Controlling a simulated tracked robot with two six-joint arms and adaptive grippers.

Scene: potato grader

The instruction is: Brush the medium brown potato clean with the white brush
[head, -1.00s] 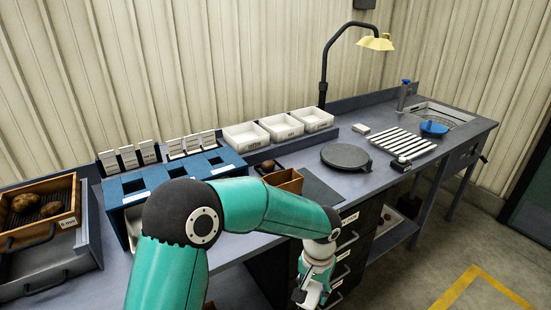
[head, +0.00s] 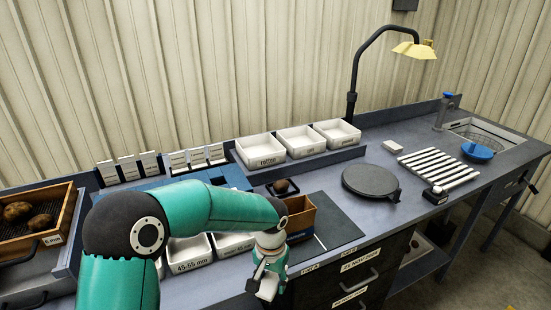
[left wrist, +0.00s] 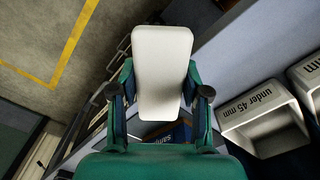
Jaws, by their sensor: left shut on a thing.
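My left gripper (head: 268,272) is at the front edge of the bench, in front of the small wooden box. It is shut on the white brush (head: 266,289). In the left wrist view the brush (left wrist: 162,70) is a pale block between the two fingers; its bristles do not show. A brown potato (head: 282,187) sits in a small dark dish behind the wooden box, apart from the gripper. Two more brown potatoes (head: 17,211) lie in the wooden tray at the far left. I cannot tell from size which is the medium one. My right gripper is not in view.
The open wooden box (head: 299,222) stands beside a dark mat (head: 335,228). White bins, one labelled 45-55 mm (head: 190,256), sit left of the gripper.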

